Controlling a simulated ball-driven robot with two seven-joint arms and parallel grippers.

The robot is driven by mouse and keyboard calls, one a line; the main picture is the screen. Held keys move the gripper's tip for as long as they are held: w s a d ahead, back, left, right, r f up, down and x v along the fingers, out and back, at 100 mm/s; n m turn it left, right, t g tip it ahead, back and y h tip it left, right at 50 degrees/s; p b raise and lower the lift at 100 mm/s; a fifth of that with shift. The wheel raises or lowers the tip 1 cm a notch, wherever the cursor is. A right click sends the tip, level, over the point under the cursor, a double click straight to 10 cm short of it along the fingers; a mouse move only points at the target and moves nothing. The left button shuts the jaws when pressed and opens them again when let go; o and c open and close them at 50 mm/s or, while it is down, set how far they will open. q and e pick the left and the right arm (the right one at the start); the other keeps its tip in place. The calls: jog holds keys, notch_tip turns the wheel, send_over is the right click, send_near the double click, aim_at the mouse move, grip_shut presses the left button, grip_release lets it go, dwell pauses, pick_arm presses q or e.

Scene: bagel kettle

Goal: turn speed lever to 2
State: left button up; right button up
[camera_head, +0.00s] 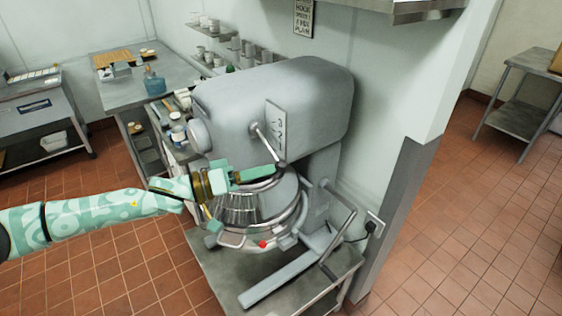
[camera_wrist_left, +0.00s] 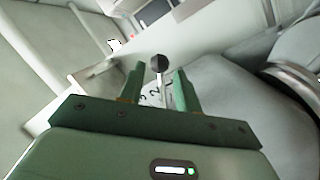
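The grey stand mixer (camera_head: 265,100) has a plate (camera_head: 276,120) on its side with a speed lever (camera_head: 267,142) slanting down to the right across it. The lever ends in a dark round knob, which shows in the left wrist view (camera_wrist_left: 158,62). My left gripper (camera_head: 274,169) is at the knob's height in the head view, its green fingers pointing right. In the left wrist view my left gripper (camera_wrist_left: 158,78) is open, with the knob and thin rod seen between its fingertips. I cannot tell whether they touch. Digits, one seemingly 2, show on the plate (camera_wrist_left: 151,98). My right gripper is out of view.
A metal bowl and wire guard (camera_head: 237,208) sit just below my left gripper. The mixer stands on a steel table (camera_head: 225,262). A wall corner (camera_head: 405,190) rises to the right. A counter with cups and jars lies behind. Floor is clear at the left front.

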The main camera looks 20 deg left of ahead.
aim_at(281, 167)
pick_arm(q)
jog(key=x, duration=0.5)
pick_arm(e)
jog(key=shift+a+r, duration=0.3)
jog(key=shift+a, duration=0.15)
